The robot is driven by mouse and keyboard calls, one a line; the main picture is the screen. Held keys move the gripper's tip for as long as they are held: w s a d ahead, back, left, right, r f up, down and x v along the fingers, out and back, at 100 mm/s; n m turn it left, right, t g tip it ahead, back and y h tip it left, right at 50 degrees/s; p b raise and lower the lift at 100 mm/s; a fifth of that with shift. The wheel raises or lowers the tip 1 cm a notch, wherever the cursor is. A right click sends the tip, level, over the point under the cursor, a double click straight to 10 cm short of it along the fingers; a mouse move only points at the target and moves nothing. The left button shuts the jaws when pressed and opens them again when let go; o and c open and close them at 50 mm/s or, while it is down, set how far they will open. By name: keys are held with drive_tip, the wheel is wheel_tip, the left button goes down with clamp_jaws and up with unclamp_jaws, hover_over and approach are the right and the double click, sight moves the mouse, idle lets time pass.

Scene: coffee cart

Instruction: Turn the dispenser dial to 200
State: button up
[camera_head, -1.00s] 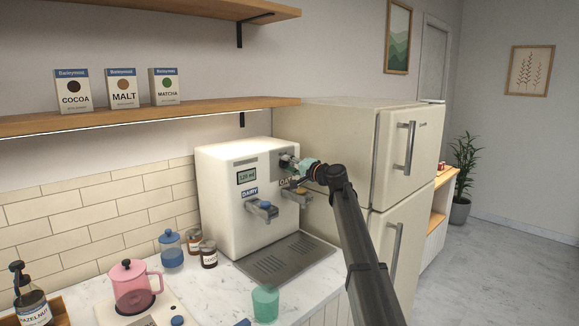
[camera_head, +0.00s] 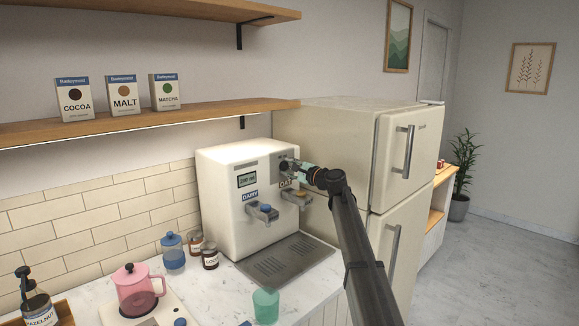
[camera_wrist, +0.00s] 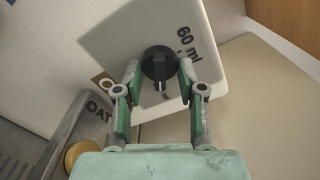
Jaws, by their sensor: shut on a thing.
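The white dispenser (camera_head: 222,203) stands on the counter with a small display (camera_head: 247,180) on its front. The display appears to read 200 ml, though the digits are small. The black dial (camera_wrist: 157,63) is on a grey panel beside a printed "60 ml" mark, and its light pointer line faces down in the wrist view. My gripper (camera_wrist: 159,69) has one finger on each side of the dial and is shut on it. In the head view my gripper (camera_head: 297,167) reaches the dispenser's upper right and mostly hides the dial.
Below the dial are the OAT lever (camera_head: 301,195) and DAIRY lever (camera_head: 263,209), above a drip tray (camera_head: 285,262). A green cup (camera_head: 265,306), jars (camera_head: 210,257) and a pink kettle (camera_head: 137,290) stand on the counter. The fridge (camera_head: 345,150) is close on the right.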

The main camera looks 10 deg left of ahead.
drive_tip(key=shift+r+m, duration=0.1)
drive_tip(key=shift+m, duration=0.4)
drive_tip(key=o, duration=1.1)
drive_tip(key=v, duration=1.2)
